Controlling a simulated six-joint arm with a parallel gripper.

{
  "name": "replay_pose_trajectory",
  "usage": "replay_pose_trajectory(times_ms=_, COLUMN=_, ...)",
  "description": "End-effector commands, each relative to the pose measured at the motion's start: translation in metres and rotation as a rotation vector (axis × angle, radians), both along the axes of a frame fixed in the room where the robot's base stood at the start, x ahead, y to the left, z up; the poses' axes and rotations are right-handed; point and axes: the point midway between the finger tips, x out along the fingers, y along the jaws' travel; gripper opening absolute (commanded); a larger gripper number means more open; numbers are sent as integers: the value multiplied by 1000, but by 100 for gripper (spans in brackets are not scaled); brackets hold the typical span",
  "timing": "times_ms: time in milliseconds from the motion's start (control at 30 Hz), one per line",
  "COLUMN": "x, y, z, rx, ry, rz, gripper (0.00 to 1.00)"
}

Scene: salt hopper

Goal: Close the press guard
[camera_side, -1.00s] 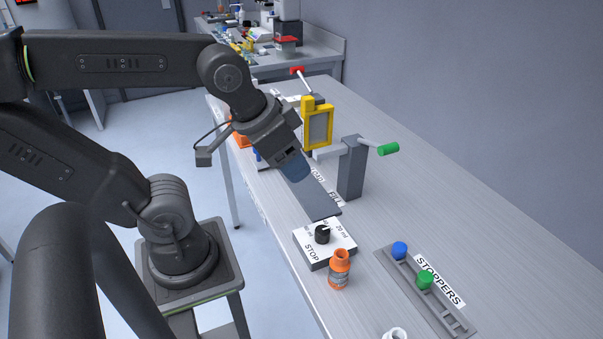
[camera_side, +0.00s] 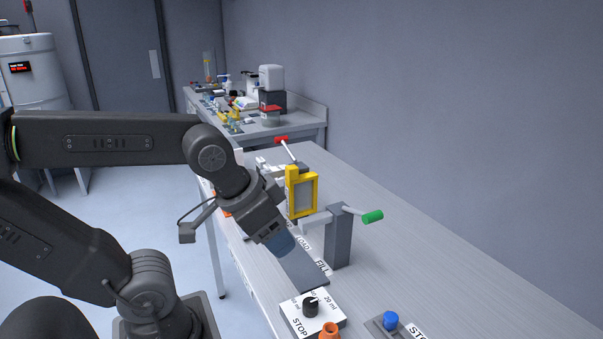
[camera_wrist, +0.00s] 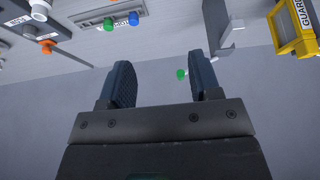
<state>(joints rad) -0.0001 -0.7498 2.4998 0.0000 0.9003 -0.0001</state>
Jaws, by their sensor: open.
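The press guard is a yellow frame around a grey panel (camera_side: 303,196). It stands upright on the bench in the side view, in front of a lever with a red knob (camera_side: 281,140). I cannot tell whether it is open or closed. In the wrist view the guard (camera_wrist: 284,36) is at the top right edge, partly cut off, with a "GUARD" label. My gripper (camera_side: 281,243) is in front of and below the guard in the side view, apart from it. In the wrist view my gripper (camera_wrist: 163,80) has its two fingers wide apart with nothing between them.
A grey post (camera_side: 340,238) with a green-knobbed lever (camera_side: 372,217) stands close right of my gripper. The bench's right side is clear.

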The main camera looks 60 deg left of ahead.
Motion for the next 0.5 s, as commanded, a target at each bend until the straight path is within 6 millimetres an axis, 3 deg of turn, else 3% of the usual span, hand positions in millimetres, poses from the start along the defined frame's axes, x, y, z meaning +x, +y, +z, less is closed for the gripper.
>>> replay_pose_trajectory(times_ms=133, x=12, y=6, z=12, rx=-21, ry=27, rz=58, gripper=57)
replay_pose_trajectory(times_ms=267, x=45, y=25, z=40, rx=-83, ry=101, rz=213, gripper=57)
replay_pose_trajectory(times_ms=500, x=123, y=93, z=87, rx=-251, ry=277, rz=596, gripper=57)
